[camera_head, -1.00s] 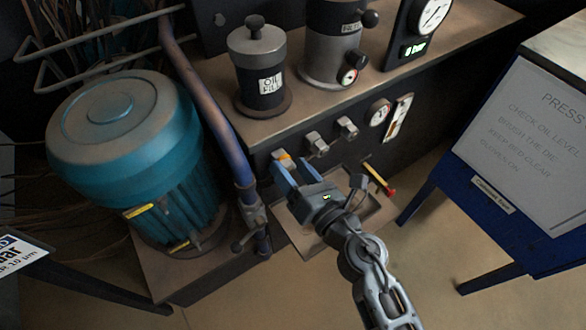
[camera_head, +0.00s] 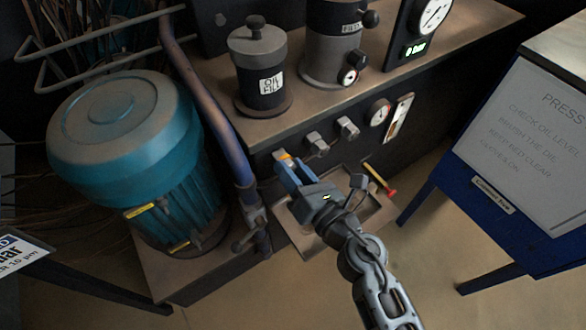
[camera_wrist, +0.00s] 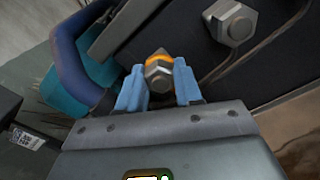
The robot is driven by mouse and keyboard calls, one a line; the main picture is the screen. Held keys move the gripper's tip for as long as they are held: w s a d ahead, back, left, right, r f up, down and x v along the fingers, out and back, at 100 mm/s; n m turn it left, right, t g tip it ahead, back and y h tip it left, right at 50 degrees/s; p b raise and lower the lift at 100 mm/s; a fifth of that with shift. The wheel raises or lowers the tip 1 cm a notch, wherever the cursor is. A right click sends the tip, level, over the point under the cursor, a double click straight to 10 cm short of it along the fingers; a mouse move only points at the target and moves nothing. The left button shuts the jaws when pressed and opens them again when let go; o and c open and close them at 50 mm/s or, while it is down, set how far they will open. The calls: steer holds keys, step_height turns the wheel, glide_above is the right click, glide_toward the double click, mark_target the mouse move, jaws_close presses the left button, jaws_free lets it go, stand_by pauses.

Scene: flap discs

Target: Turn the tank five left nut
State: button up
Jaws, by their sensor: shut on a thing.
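The left nut (camera_wrist: 158,73) is a grey hex nut with an orange band on the front face of the dark tank. In the wrist view it sits between the two blue fingers of my gripper (camera_wrist: 159,84), which are shut on it. In the head view my gripper (camera_head: 290,172) reaches the left end of the row of fittings, and the fingers mostly hide the nut; only a bit of orange (camera_head: 284,156) shows. Two plain grey hex fittings, one in the middle (camera_head: 316,143) and one to the right (camera_head: 347,127), stand out from the same face.
A drip tray (camera_head: 358,215) lies under my gripper, with a red-tipped yellow tool (camera_head: 386,188) by it. A pipe (camera_head: 232,160) and teal motor (camera_head: 125,130) stand left. A blue-legged sign stand (camera_head: 520,150) stands right. A gauge (camera_head: 379,112) is on the tank face.

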steer(key=shift+m, duration=0.3)
steer(key=m+p, duration=0.2)
steer(key=m, duration=0.1)
steer(key=shift+m, duration=0.4)
steer(key=m+p, duration=0.2)
steer(key=m, duration=0.1)
steer(key=shift+d+m, duration=0.1)
steer(key=shift+m, duration=0.2)
steer(key=m+p, duration=0.2)
steer(key=m, duration=0.2)
steer(key=shift+f+p, duration=0.1)
steer(key=shift+p, duration=0.3)
steer(key=shift+f+m+p, duration=0.2)
steer(key=shift+m+p, duration=0.6)
steer(key=shift+m, duration=1.2)
steer(key=o, duration=1)
steer(key=shift+o, duration=0.2)
steer(key=v, duration=0.7)
steer(key=shift+s+d+p, duration=0.25)
steer(key=shift+s+p, duration=0.05)
